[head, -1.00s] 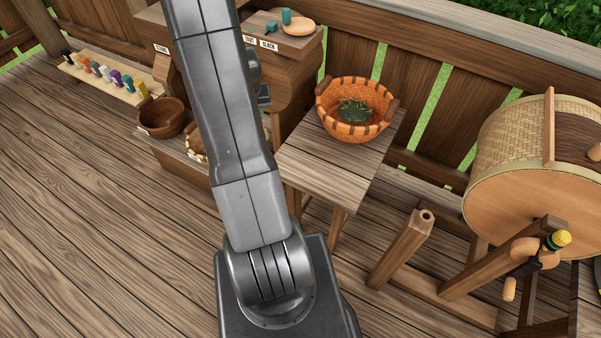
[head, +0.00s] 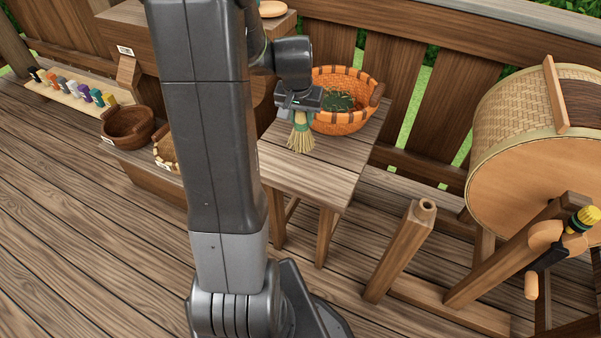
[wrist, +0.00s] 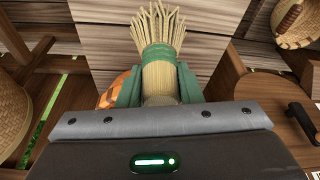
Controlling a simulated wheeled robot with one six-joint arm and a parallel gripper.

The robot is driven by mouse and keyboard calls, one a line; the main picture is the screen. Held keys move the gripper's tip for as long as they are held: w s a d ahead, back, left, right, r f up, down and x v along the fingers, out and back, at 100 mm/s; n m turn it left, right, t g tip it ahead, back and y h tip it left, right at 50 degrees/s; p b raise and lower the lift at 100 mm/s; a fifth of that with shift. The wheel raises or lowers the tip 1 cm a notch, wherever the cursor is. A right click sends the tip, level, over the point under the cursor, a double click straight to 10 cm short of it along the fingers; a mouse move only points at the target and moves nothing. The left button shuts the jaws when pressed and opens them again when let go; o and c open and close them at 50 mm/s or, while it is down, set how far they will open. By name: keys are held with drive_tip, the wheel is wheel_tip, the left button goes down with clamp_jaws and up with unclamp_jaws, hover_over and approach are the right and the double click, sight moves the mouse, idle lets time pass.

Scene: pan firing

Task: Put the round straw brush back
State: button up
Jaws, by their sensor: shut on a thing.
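The round straw brush (head: 300,140) has pale straw bristles and a green band. My gripper (head: 300,112) is shut on it, bristles pointing down, over the small wooden table (head: 310,180). Whether the bristle tips touch the table top I cannot tell. In the wrist view the brush (wrist: 160,65) sits between my two green fingers (wrist: 158,88), bristles spread away from me. The orange woven basket (head: 345,115) stands just behind and right of the brush on the same table, with green leaves (head: 342,101) inside.
A big woven drum (head: 530,150) with a crank stands at the right, and a wooden post (head: 402,250) stands before it. A brown bowl (head: 128,125) and a basket (head: 168,150) sit on a low shelf at the left. The front of the small table is bare.

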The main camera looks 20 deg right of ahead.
sight(301, 143)
wheel_tip(301, 143, down, 10)
drive_tip(key=shift+r+b, duration=0.2)
drive_tip(key=shift+b, duration=0.35)
drive_tip(key=shift+f, duration=0.2)
drive_tip(key=o, duration=1)
drive_tip(key=shift+o, duration=0.2)
drive_tip(key=shift+r, duration=0.1)
drive_tip(key=p+v, duration=0.1)
drive_tip(key=v, duration=1.2)
drive_tip(key=shift+a+r, duration=0.25)
drive_tip(key=shift+a, duration=0.05)
